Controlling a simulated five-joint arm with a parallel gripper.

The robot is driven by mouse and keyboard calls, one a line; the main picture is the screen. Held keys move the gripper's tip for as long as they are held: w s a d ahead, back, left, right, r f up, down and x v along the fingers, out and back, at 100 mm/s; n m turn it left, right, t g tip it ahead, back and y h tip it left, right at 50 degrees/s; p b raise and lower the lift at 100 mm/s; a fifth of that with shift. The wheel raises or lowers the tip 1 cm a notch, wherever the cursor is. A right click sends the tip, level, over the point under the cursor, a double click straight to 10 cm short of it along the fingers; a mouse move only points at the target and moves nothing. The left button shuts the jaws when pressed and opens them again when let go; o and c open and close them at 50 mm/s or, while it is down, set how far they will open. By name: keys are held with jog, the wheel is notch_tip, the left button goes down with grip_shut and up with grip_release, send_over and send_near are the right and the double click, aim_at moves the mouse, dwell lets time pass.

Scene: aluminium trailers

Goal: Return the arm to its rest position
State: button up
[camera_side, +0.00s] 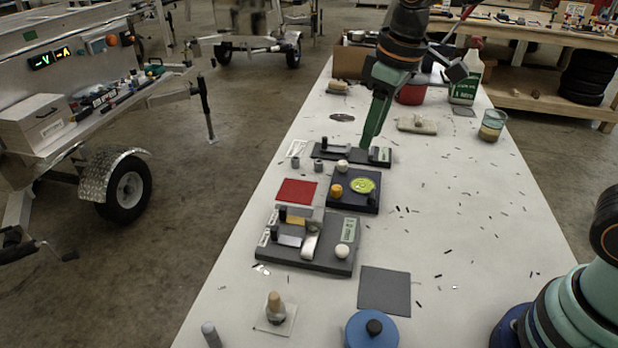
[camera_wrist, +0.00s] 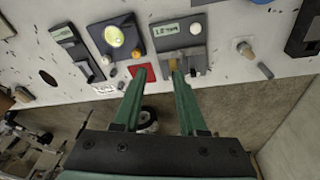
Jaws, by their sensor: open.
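My gripper (camera_side: 376,120) hangs above the far half of the white table in the side view, with its green fingers pointing down. In the wrist view my gripper (camera_wrist: 158,82) shows two green fingers spread apart with nothing between them. Below it in the side view is a dark narrow fixture (camera_side: 352,153); whether the fingertips touch it I cannot tell. My arm reaches in from the top of the side view, and part of my teal and dark base shows at the lower right.
A dark blue block with a yellow-green disc (camera_side: 362,185), a red square (camera_side: 296,191) and a grey fixture (camera_side: 325,255) lie along the table's left side. A blue round lid (camera_side: 371,330) is at the front. A jug (camera_side: 466,78) and glass (camera_side: 492,125) stand far right. The table's right middle is mostly clear.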

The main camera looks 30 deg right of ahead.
jog(key=s+d+m+t, duration=0.3)
jog(key=s+d+m, duration=0.2)
jog(key=s+d, duration=0.3)
jog(key=shift+s+d+r, duration=0.2)
jog(key=shift+s+r, duration=0.25)
jog(key=shift+s, duration=0.3)
